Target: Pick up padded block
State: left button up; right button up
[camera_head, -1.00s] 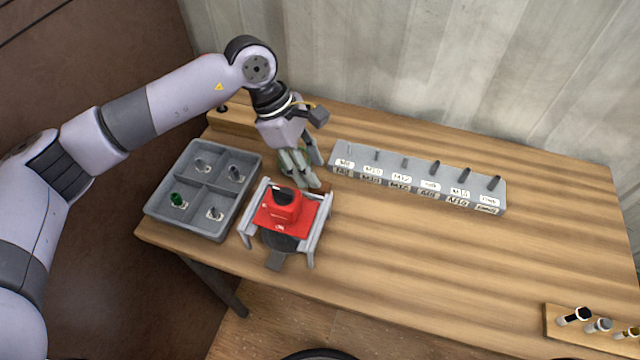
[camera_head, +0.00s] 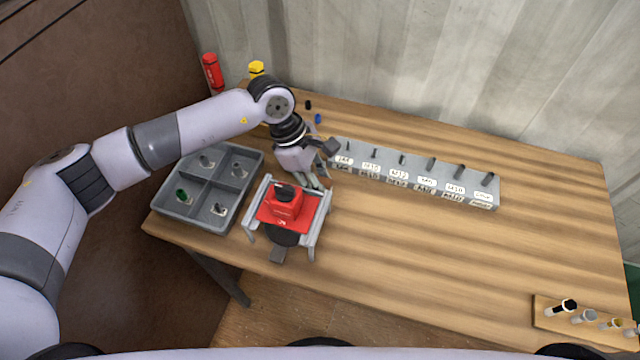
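My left gripper (camera_head: 318,183) points down behind the grey stand (camera_head: 313,222), close to its back right corner. Its fingers are partly hidden, and I cannot tell whether they are open or shut or hold anything. A red block-like piece (camera_head: 280,207) with a black top sits in the stand, in front of the gripper. I cannot make out a clearly padded block; one may be hidden by the gripper. My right gripper is not in view.
A grey four-compartment tray (camera_head: 175,211) with small parts stands left of the stand. A labelled grey rack (camera_head: 420,181) holds several pegs at the back. Red (camera_head: 211,73) and yellow (camera_head: 256,69) containers show behind my arm. A wooden holder (camera_head: 545,318) is front right. The table's middle is clear.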

pick_arm(q)
grip_shut()
jog(key=shift+r, duration=0.1)
jog(key=shift+r, duration=0.55)
notch_tip(320, 180, up, 19)
jog(key=b, duration=0.4)
jog(key=shift+b, duration=0.4)
jog(key=shift+f, duration=0.1)
jog(key=shift+c, duration=0.4)
grip_release()
jog(key=c, duration=0.4)
